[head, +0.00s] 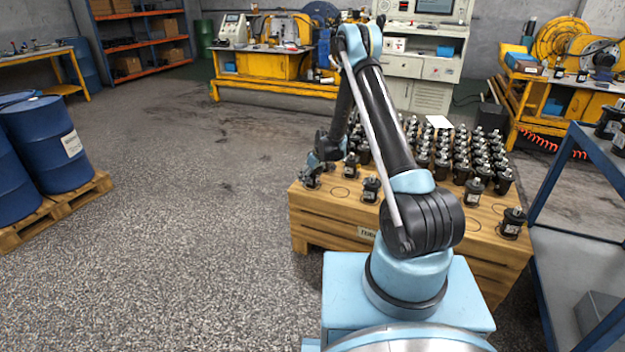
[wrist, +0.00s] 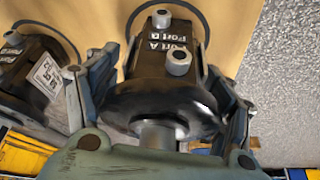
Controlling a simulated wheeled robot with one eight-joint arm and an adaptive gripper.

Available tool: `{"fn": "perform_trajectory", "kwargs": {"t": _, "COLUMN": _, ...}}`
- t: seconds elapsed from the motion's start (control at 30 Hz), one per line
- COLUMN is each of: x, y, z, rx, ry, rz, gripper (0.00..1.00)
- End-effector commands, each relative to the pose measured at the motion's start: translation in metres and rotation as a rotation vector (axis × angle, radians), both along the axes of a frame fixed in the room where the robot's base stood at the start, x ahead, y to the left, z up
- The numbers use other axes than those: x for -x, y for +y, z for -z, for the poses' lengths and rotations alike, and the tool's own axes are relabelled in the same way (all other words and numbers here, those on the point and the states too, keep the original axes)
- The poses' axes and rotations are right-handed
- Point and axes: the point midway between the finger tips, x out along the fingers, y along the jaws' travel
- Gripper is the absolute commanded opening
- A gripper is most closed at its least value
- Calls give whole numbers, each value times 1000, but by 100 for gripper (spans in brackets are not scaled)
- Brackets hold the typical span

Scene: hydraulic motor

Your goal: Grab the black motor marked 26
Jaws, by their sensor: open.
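A black motor (wrist: 155,85) with "Port A" and "Port B" lettering fills the middle of the wrist view. My gripper (wrist: 163,75) is open, one finger on each side of it; I cannot tell whether they touch it. No number 26 is readable on this motor. In the head view my gripper (head: 318,165) is low at the left corner of the wooden crate (head: 310,222), over a motor (head: 311,182) that it mostly hides.
Single motors stand near the crate's front, one (head: 370,189) right of my gripper and one (head: 512,222) at the right corner. Several more (head: 440,150) crowd the back. A blue shelf (head: 560,240) stands right; blue drums (head: 40,145) stand left.

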Motion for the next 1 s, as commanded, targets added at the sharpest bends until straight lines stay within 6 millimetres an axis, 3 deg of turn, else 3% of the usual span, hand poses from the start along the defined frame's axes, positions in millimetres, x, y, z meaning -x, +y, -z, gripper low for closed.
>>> {"fn": "perform_trajectory", "kwargs": {"t": 0.23, "x": 0, "y": 0, "z": 1, "rx": 0, "ry": 0, "rz": 0, "gripper": 73}}
{"fn": "perform_trajectory", "kwargs": {"t": 0.5, "x": 0, "y": 0, "z": 0, "rx": 0, "ry": 0, "rz": 0, "gripper": 11}}
{"fn": "perform_trajectory", "kwargs": {"t": 0.57, "x": 0, "y": 0, "z": 0, "rx": 0, "ry": 0, "rz": 0, "gripper": 0}}
{"fn": "perform_trajectory", "kwargs": {"t": 1.0, "x": 0, "y": 0, "z": -3, "rx": -1, "ry": -1, "rz": 0, "gripper": 0}}
